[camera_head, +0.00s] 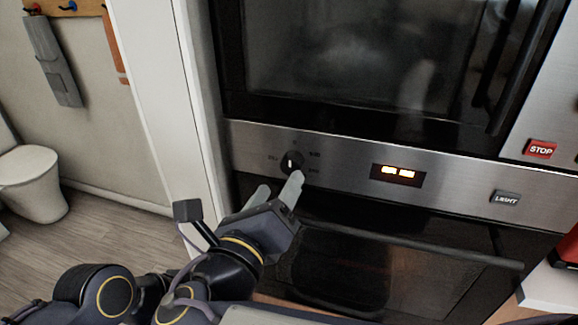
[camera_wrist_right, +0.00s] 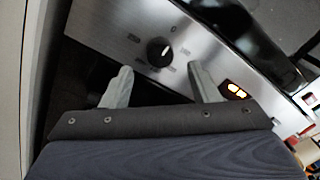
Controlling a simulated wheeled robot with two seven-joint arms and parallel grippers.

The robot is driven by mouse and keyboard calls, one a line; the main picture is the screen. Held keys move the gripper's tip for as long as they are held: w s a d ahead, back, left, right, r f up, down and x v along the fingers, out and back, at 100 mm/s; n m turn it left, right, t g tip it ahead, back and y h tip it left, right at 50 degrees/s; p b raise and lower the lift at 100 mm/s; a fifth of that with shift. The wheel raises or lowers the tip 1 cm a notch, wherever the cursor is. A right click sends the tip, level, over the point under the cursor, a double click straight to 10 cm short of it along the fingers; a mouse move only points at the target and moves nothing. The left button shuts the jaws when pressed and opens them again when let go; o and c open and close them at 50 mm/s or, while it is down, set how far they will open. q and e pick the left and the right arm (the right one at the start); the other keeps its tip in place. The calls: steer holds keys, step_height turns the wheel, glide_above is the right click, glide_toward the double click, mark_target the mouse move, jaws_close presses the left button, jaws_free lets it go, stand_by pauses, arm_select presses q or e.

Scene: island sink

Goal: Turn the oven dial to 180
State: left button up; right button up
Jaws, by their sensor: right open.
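The oven dial (camera_head: 291,161) is a small round black knob with a white mark, set in the steel control panel (camera_head: 340,165). Small printed labels surround it, too small to read. In the wrist view the dial (camera_wrist_right: 159,52) lies ahead of and between the fingers. My right gripper (camera_head: 277,190) is open and empty, just below the dial. Its two fingers also show in the wrist view (camera_wrist_right: 161,86), apart from each other and not around the dial. One fingertip comes close to the dial's lower edge in the head view; contact cannot be told. My left gripper is not in view.
A lit display (camera_head: 398,175), a LIGHT button (camera_head: 506,198) and a red STOP button (camera_head: 541,149) are right of the dial. A dark glass door (camera_head: 350,60) is above; the oven door (camera_head: 390,270) with its handle is below. A white cabinet edge (camera_head: 165,90) stands left.

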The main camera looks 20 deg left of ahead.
mark_target(290, 169)
steer(key=w, duration=0.5)
steer(key=shift+d, duration=0.25)
steer(key=shift+c, duration=0.3)
steer(key=c, duration=0.9)
